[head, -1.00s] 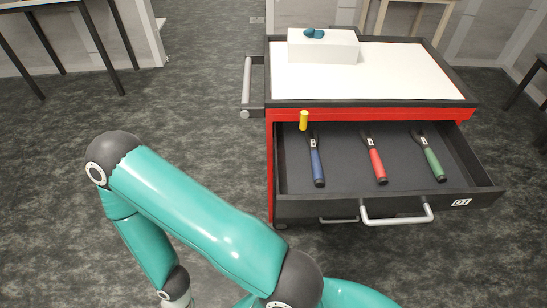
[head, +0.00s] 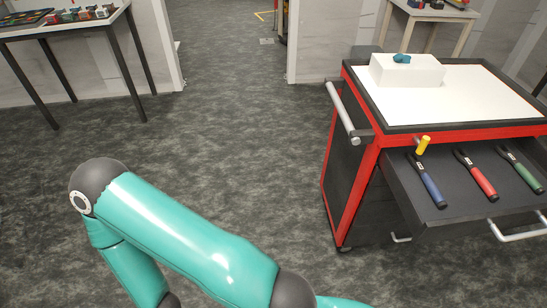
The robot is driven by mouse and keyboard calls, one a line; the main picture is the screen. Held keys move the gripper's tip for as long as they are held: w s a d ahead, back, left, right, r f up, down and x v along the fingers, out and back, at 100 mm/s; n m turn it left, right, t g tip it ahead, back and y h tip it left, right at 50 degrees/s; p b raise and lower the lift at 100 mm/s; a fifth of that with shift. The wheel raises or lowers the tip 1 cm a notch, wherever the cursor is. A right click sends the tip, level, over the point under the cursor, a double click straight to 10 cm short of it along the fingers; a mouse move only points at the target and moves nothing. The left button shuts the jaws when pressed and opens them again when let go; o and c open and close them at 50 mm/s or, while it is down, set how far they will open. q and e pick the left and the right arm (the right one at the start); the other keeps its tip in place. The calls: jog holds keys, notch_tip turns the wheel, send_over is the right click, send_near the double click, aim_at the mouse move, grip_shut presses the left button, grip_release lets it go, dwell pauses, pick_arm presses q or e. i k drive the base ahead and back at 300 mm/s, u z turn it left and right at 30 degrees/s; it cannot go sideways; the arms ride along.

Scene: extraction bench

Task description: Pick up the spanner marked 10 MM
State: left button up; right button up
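Three spanners lie apart in the open drawer (head: 452,222) of a red and black tool trolley at the right. The blue-handled spanner (head: 431,187) is on the left, the red-handled spanner (head: 480,180) in the middle, the green-handled spanner (head: 525,172) on the right. No size marking is readable on any of them, so I cannot tell which is 10 MM. A teal arm of mine crosses the lower left, well apart from the drawer. Neither gripper is in view.
The trolley's white top (head: 470,100) holds a white box (head: 407,71) with a small teal object (head: 402,58) on it. A yellow piece (head: 423,145) stands at the drawer's back left. A table (head: 125,8) with several items stands at the upper left. Open floor lies between.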

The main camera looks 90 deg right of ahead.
aim_at(436, 195)
jog(key=u, duration=0.15)
jog(key=i, duration=1.05)
jog(key=z, duration=1.4)
jog(key=i, duration=0.25)
jog(key=z, duration=2.85)
jog(key=k, duration=0.35)
jog(key=z, duration=0.3)
jog(key=i, duration=1.45)
jog(key=u, duration=0.4)
